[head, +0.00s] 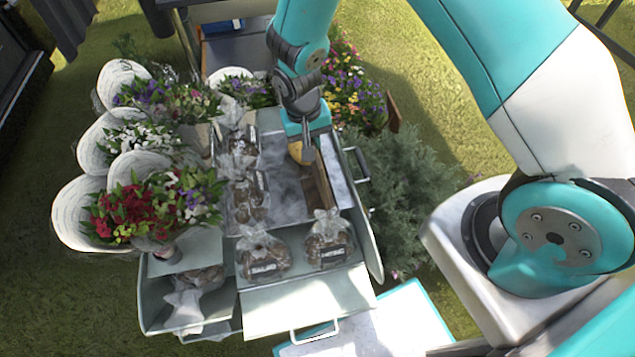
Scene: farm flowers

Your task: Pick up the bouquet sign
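My gripper (303,153) points down over the grey metal tray of the cart, near its right side. A small yellow-tan thing (295,152) shows right at the fingertips. I cannot tell whether it is held or only behind them, nor whether the fingers are open or shut. A brown wooden piece (316,191) stands in the tray just below the gripper. No sign reading as a bouquet sign can be made out; it may be hidden or too small. Several bouquets in white wrapping, one with red flowers (128,215), stand along the cart's left side.
Clear bags of brown goods (263,254) sit at the front and left of the tray (285,185). The cart has metal handles at front (314,335) and right. A grey-green bush (400,185) and potted flowers (352,90) stand close on the right. Grass surrounds the cart.

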